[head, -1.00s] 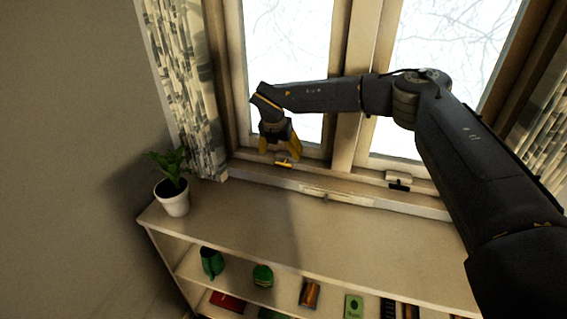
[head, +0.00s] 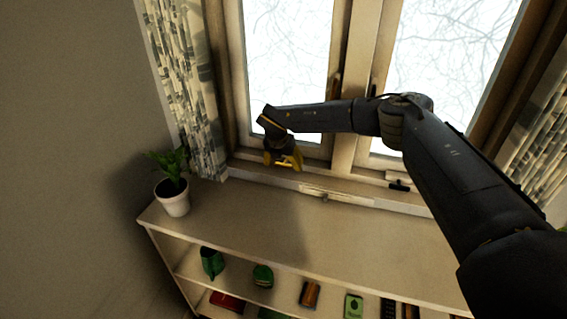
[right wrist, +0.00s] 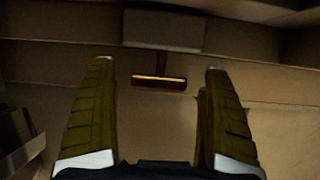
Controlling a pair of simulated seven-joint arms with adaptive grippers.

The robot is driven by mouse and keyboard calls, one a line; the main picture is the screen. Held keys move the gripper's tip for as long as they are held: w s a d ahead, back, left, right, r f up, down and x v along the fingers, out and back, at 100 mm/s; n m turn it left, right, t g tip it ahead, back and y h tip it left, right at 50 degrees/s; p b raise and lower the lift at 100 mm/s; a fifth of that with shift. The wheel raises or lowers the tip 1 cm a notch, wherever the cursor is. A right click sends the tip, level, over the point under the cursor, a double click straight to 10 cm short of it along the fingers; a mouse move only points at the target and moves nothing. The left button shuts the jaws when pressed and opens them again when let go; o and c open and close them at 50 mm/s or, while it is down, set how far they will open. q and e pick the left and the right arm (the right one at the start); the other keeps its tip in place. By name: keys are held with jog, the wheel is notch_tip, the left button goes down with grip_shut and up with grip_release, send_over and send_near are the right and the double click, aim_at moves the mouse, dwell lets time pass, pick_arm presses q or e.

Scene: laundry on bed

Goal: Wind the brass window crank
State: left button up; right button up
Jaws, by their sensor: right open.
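The brass window crank (head: 286,163) is on the sill below the left window pane. In the right wrist view its brass T-shaped handle (right wrist: 158,80) hangs on a dark stem from a pale housing block (right wrist: 164,30). My right gripper (head: 283,161) is open at the crank. In the right wrist view its two yellow fingers (right wrist: 159,68) stand to the left and right of the handle, with a gap on each side. The fingers partly cover the crank in the head view. My left gripper is not in view.
A second, dark crank (head: 398,185) is on the sill at the right. A potted plant (head: 173,196) stands at the left end of the shelf top (head: 260,225), which is otherwise clear. A patterned curtain (head: 190,100) hangs left of the window. Several small items fill the shelves below.

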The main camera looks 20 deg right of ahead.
aim_at(282, 163)
jog(key=c, duration=1.2)
jog(key=shift+w+a+f+n+g+h, duration=0.15)
jog(key=shift+g+h, duration=0.2)
jog(key=shift+h, duration=0.2)
jog(key=shift+s+a+r+n+g+h, duration=0.15)
jog(key=shift+g+h, duration=0.2)
jog(key=shift+h, duration=0.2)
jog(key=shift+w+f+n+g+h, duration=0.15)
jog(key=shift+g+h, duration=0.2)
jog(key=shift+h, duration=0.2)
jog(key=shift+f+n+g+h, duration=0.15)
jog(key=shift+g+h, duration=0.2)
jog(key=shift+h, duration=0.2)
jog(key=shift+r, duration=0.15)
jog(key=o, duration=1.2)
jog(key=shift+r, duration=0.15)
notch_tip(282, 163, up, 10)
